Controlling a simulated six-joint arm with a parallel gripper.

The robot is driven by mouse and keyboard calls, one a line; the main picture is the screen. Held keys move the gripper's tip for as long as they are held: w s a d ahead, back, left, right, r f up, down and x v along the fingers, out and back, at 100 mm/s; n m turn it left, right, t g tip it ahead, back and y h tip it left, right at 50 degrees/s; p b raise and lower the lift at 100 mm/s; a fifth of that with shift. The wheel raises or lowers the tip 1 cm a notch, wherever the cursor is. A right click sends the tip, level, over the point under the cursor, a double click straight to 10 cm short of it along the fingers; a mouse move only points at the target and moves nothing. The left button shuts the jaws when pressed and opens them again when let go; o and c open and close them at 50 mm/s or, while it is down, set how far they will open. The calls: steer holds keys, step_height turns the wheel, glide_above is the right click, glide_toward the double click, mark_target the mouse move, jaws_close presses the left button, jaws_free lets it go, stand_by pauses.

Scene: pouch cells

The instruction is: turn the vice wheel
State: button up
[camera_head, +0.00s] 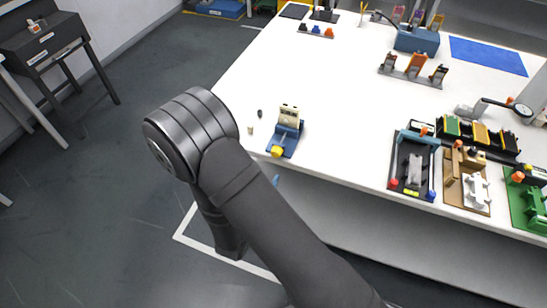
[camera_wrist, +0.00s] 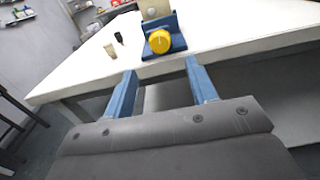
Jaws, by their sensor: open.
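The vice (camera_head: 286,132) is a small blue device with beige jaws near the front left edge of the white table. Its yellow wheel (camera_head: 277,151) faces the table's front edge. In the wrist view the yellow wheel (camera_wrist: 160,41) shows at the top, on the blue vice body (camera_wrist: 178,40), a little right of centre. My gripper (camera_wrist: 158,75) has two blue fingers, spread apart and empty. It is in front of the table edge, short of the wheel and not touching it. In the head view my arm hides most of the gripper.
A small dark object (camera_head: 260,113) and a small beige piece (camera_head: 250,129) stand left of the vice. The white table (camera_head: 340,140) is clear to the vice's right, up to several fixtures, including a blue-railed one (camera_head: 414,165). A blue mat (camera_head: 487,55) lies farther back.

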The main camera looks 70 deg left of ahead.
mark_target(275, 155)
steer(key=x, duration=0.8)
steer(key=shift+w+a, duration=0.15)
steer(key=shift+a, duration=0.05)
steer(key=c, duration=1)
